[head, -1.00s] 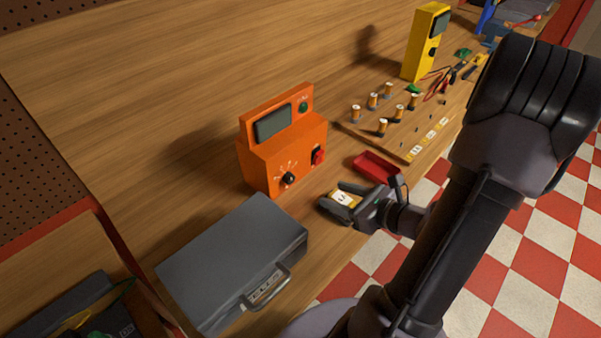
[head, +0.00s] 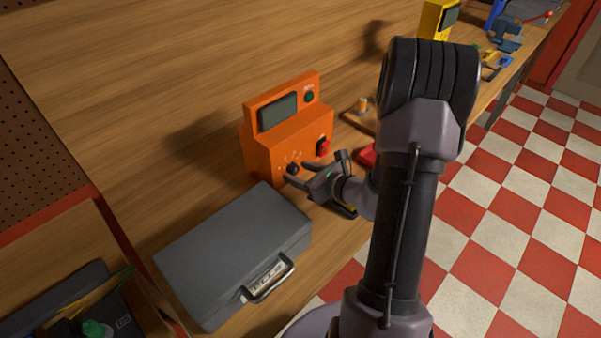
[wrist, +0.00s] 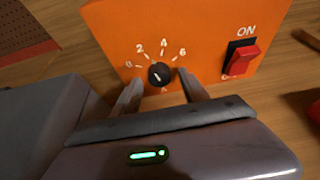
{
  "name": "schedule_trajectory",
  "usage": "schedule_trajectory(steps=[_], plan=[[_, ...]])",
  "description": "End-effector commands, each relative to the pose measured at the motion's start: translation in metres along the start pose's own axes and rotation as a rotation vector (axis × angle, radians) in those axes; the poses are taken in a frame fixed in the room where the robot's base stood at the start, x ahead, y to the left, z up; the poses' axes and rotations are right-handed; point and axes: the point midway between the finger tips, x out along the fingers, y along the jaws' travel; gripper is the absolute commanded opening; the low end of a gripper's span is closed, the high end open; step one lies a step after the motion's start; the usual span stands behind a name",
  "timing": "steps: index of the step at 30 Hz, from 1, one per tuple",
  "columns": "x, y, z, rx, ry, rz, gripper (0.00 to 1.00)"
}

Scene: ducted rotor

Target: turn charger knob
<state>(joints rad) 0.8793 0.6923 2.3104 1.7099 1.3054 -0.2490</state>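The orange charger (head: 270,145) stands on the wooden bench with a screen and a green button on its upper part. Its black knob (wrist: 160,75) sits on the front face among white marks 0, 2, 4 and 6; it also shows in the head view (head: 293,169). The white line on the knob is too small to read surely. My gripper (head: 297,175) is in front of the knob. In the wrist view my gripper (wrist: 157,82) is open, with one finger on each side of the knob and gaps between. The red switch (wrist: 241,60) is to the right, under ON.
A grey case (head: 235,250) lies on the bench just left of my gripper. A red tray (head: 368,156) is partly hidden behind my arm. A yellow device (head: 436,20) stands farther back. Bare bench lies left of the charger.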

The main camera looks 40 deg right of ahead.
Motion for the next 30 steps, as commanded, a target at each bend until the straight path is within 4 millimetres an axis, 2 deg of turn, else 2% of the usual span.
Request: schedule_trajectory(steps=[1,6,8,11,18,26,27,30], plan=[[-0.0001,0.0,0.0,0.0,0.0,0.0,0.42],[-0.0003,0.0,0.0,0.0,0.0,0.0,0.09],[-0.0003,0.0,0.0,0.0,0.0,0.0,0.0],[-0.0007,-0.0003,0.0009,0.009,0.0,0.004,0.0],[-0.0019,-0.0022,0.0033,0.24,0.001,0.1,0.0],[-0.0001,-0.0018,-0.0001,0.26,-0.001,0.108,0.0],[-0.0002,-0.0018,-0.0001,0.259,-0.001,0.108,0.34],[-0.0002,-0.0018,-0.0002,0.259,-0.001,0.108,0.52]])
